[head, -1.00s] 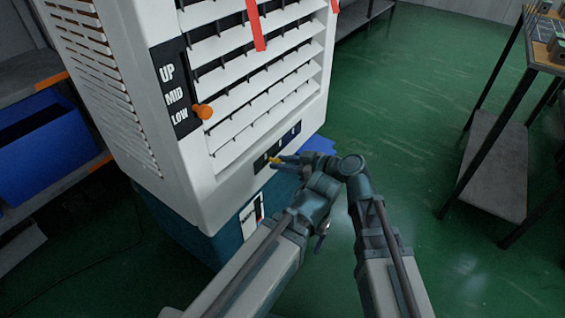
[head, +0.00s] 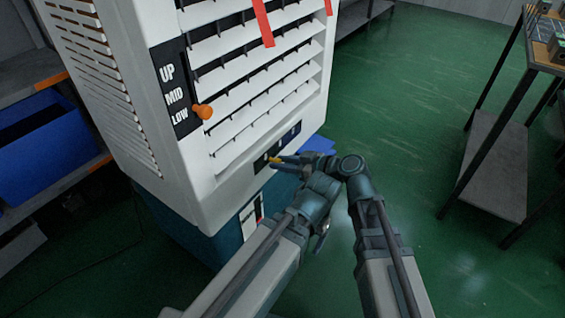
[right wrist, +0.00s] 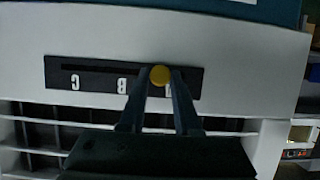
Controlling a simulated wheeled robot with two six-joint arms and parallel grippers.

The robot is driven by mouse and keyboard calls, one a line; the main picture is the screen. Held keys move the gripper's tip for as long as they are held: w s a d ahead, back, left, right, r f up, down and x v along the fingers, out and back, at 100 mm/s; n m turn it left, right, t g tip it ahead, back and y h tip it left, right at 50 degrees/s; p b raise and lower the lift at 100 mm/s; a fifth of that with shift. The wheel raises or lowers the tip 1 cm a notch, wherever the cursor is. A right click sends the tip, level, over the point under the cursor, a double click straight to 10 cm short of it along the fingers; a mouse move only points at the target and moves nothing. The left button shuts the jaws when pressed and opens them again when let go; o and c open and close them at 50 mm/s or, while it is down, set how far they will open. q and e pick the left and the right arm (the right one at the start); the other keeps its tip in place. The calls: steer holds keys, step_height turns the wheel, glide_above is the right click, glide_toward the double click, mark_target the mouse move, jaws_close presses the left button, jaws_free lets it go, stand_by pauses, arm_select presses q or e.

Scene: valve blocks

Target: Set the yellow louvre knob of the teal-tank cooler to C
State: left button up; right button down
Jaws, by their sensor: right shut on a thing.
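The white cooler (head: 185,165) with a teal tank (head: 232,232) stands at the left in the head view. Its yellow louvre knob (head: 273,160) sits in a dark strip low on the front. In the right wrist view the strip (right wrist: 100,88) appears upside down, with C at its left and B in its middle. The yellow knob (right wrist: 159,75) is right of B, at the slot's right part, over a mostly hidden letter. My right gripper (right wrist: 160,85) is shut on the knob, one finger on each side. My left gripper is not in view.
An orange lever (head: 203,112) is at LOW on the UP/MID/LOW panel. Red ribbons (head: 263,25) hang over the white louvres. A blue bin (head: 45,145) is on a shelf at left. A dark-framed table (head: 500,120) stands at right, with open green floor between.

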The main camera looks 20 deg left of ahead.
stand_by(0.3)
steer(key=w+d, duration=0.1)
steer(key=w, duration=0.3)
steer(key=w+d, duration=0.2)
steer(key=w, duration=0.2)
steer(key=w+d, duration=0.1)
steer(key=w, duration=0.3)
steer(key=shift+d, duration=0.2)
steer(key=shift+w, duration=0.1)
steer(key=c, duration=0.6)
jaws_free()
steer(key=shift+d+r, duration=0.1)
steer(key=shift+p+v, duration=2.65)
steer(key=shift+v, duration=4.2)
